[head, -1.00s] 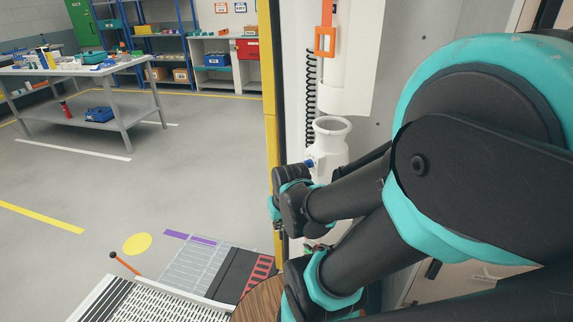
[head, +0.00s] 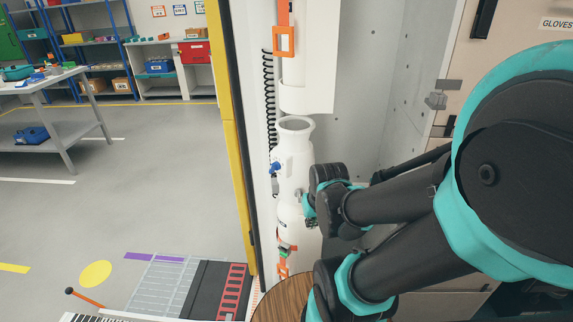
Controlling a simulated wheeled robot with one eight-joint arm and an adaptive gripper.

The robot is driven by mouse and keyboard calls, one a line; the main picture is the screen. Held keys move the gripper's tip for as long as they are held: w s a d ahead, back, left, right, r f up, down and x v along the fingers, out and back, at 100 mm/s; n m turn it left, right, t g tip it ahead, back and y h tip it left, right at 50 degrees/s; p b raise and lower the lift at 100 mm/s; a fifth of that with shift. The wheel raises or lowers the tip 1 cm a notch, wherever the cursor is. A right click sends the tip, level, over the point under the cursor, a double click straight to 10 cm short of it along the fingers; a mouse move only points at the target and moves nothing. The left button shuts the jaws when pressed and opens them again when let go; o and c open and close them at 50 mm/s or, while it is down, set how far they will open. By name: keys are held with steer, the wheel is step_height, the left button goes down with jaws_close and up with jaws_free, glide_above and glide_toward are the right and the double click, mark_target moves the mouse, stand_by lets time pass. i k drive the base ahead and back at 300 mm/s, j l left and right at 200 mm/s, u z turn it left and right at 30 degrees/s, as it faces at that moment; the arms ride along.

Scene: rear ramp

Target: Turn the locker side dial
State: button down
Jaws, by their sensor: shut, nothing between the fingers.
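The beige locker (head: 500,68) with a "GLOVES" label is at the upper right in the head view, partly behind my arm. Small grey fittings (head: 437,101) sit at its left edge. I cannot make out a dial on the locker; my arm covers much of that side. My gripper (head: 309,207) is small and dark at the end of my arm, left of the locker and in front of the white canister. It is shut and empty; its fingers are mostly hidden by the wrist. I cannot tell whether it touches the canister.
A white canister (head: 293,158) with a blue knob stands below a white housing with an orange bracket (head: 284,40). A yellow post (head: 229,130) stands left of it. A round wooden top (head: 283,303) is at the bottom. A workbench (head: 45,90) stands far left; open floor lies between.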

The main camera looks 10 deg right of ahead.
mark_target(276, 166)
steer(key=j, duration=0.65)
steer(key=i+j+z, duration=0.1)
steer(key=j+z, duration=0.35)
steer(key=j, duration=1.75)
steer(key=z, duration=1.05)
